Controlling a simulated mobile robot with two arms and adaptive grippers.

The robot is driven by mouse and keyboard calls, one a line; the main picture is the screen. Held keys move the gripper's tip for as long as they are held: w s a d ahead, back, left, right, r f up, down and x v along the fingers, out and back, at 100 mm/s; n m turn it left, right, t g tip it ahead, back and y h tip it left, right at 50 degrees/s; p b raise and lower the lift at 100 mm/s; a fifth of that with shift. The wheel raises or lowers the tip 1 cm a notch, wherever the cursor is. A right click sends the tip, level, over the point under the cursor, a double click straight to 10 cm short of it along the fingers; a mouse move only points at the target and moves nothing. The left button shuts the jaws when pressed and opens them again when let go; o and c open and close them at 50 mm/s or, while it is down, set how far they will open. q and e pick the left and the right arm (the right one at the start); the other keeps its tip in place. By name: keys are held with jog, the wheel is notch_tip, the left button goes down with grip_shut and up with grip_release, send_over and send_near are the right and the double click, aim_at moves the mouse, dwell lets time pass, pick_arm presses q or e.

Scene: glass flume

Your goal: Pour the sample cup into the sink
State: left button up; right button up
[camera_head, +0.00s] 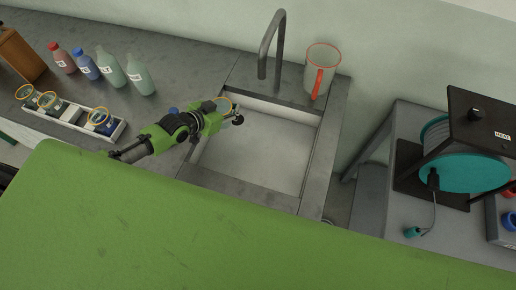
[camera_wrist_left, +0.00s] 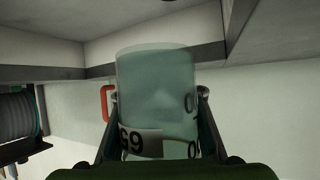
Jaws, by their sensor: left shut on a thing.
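My left gripper (camera_head: 228,113) is over the left part of the sink (camera_head: 262,172). That view looks turned over, with grey surfaces above and the wall below, so the cup seems tipped. I cannot tell how much liquid it holds. My right gripper is not in view.
A grey tap (camera_head: 268,50) rises behind the sink. A clear jug with a red handle (camera_head: 319,82) stands behind the basin at the right. A white rack (camera_head: 70,119) with orange-rimmed cups and several bottles (camera_head: 138,75) are at left. A teal reel (camera_head: 462,172) is at right.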

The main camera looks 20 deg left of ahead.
pick_arm(q)
jog(key=shift+d+f+m+p, duration=0.2)
jog(key=shift+f+m+p, duration=0.1)
jog(key=shift+p, duration=0.5)
jog(key=shift+y, duration=0.3)
jog(key=shift+d+f+p, duration=0.15)
jog(key=shift+f+p, duration=0.1)
jog(key=shift+p, duration=0.25)
jog(key=shift+d+f+m+y+p, duration=0.2)
jog(key=shift+f+m+y+p, duration=0.15)
jog(key=shift+m+y, duration=0.2)
jog(key=shift+d+f+y, duration=0.2)
jog(key=shift+f+y, duration=0.05)
jog(key=shift+f, duration=0.1)
dwell(0.4)
jog(key=shift+m+y, duration=0.55)
jog(key=shift+y, duration=0.05)
jog(key=shift+d+f+b, duration=0.2)
jog(key=shift+f+b, duration=1.25)
jog(key=shift+f, duration=0.1)
jog(key=shift+d+f+b, duration=0.2)
jog(key=shift+f+b, duration=1.25)
jog(key=shift+f, duration=0.05)
jog(key=shift+r, duration=0.15)
jog(key=shift+s+d, duration=0.1)
